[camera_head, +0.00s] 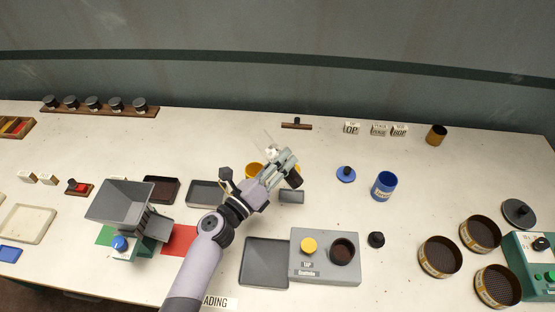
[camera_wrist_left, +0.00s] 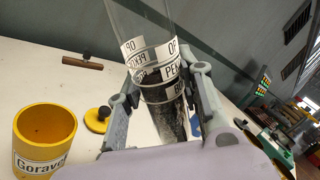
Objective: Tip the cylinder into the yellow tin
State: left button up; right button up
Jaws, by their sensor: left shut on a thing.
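A clear cylinder (camera_wrist_left: 140,18) with dark grainy stuff in its lower part stands out in the left wrist view. My left gripper (camera_wrist_left: 160,105) is shut around it, and it also shows in the head view (camera_head: 283,167). There the cylinder leans, its clear top (camera_head: 269,142) up and left and its dark lower end (camera_head: 294,178) to the right. The yellow tin (camera_wrist_left: 45,135) stands upright and open on the table, left of the gripper in the wrist view. My right gripper is in neither view.
A yellow lid (camera_wrist_left: 97,120) lies beside the tin. Small letter signs (camera_head: 379,130) stand behind. A blue tin (camera_head: 384,186) and blue lid (camera_head: 346,174) are to the right. A grey box with buttons (camera_head: 325,265) and a tray (camera_head: 265,262) lie in front. The table's back middle is mostly clear.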

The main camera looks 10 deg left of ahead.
pick_arm(q)
jog(key=shift+s+d+f+n+t+b, duration=0.15)
jog(key=shift+f+n+b, duration=0.25)
jog(key=shift+n, duration=0.5)
jog(key=shift+s+d+f+n+t+b, duration=0.15)
jog(key=shift+d+f+n+b, duration=0.2)
jog(key=shift+n, duration=0.55)
jog(key=shift+f+n+y, duration=0.4)
jog(key=shift+f+n, duration=0.15)
jog(key=shift+n, duration=0.55)
jog(key=shift+f+n+t+y+b, duration=0.2)
jog(key=shift+f+n, duration=0.35)
jog(key=shift+n, duration=0.35)
jog(key=shift+f+n+t+y+b, duration=0.1)
jog(key=shift+f+n+t+b, duration=0.1)
jog(key=shift+f+n, duration=0.55)
jog(key=shift+w+a+r+n+p, duration=0.1)
jog(key=shift+r+n+p, duration=0.3)
jog(key=shift+n, duration=0.35)
jog(key=shift+a+n, duration=0.1)
jog(key=shift+n, duration=0.3)
jog(key=shift+w+a+r+n+y+p, duration=0.2)
jog(key=shift+r+n+p, duration=0.25)
jog(key=shift+n+p, duration=0.4)
jog(key=shift+w+a+r+n+y+p, duration=0.1)
jog(key=shift+a+r+n+y+p, duration=0.2)
jog(key=shift+n+p, duration=0.5)
